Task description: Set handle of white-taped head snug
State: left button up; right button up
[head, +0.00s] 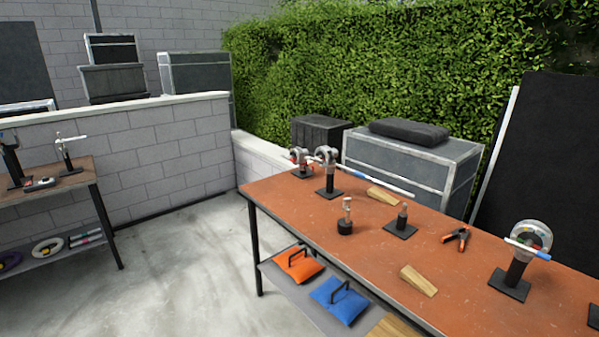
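Several grip heads stand on black posts with flat bases on the orange-brown table (290,205). A large silver-grey head (531,233) at the right has a white and blue bar (520,246) across its front. Two smaller grey heads, one at the far left (299,157) and one beside it (325,156), stand at the table's far end. A long white and blue rod (385,185) runs by them. I cannot tell which head carries white tape or how its handle is set. Neither of my grippers is in view.
Wooden wedges (419,280), an orange-and-black clamp (456,237), a small black-based post (400,222) and a short metal-topped piece (346,218) are on the table. Orange (297,265) and blue (337,304) bags lie on the lower shelf. Open floor (180,270) separates a second table (50,194).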

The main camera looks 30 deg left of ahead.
aim_at(317, 158)
jog(key=z, duration=0.1)
jog(key=k, duration=0.25)
jog(key=u, duration=1.15)
jog(key=i, duration=0.7)
jog(key=u, duration=0.75)
jog(key=i, duration=0.8)
jog(key=z, duration=0.15)
